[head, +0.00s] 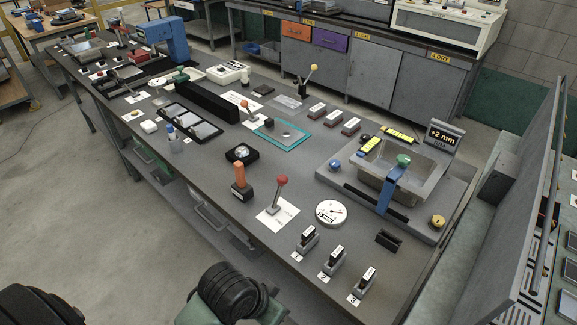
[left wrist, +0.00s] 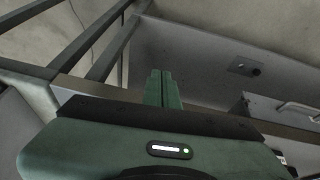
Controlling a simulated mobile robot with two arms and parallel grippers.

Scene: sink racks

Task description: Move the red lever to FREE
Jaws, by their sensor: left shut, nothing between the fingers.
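A lever with a red ball knob (head: 282,181) stands on a white card (head: 277,214) near the front edge of the bench. Its stem leans slightly, and the print on the card is too small to read. A second lever with a red-orange knob (head: 245,104) stands farther back on another card. My left gripper (left wrist: 163,88) shows in the left wrist view with its two green fingers together and nothing between them. It is in front of the bench, apart from the levers. My right gripper is not in view.
An orange-topped block (head: 239,174) stands left of the near lever, and a round white dial (head: 331,212) lies to its right. Several small numbered switches (head: 333,260) line the near right. A sink (head: 405,165) with a blue handle is beyond. A drawer handle (left wrist: 298,108) shows below.

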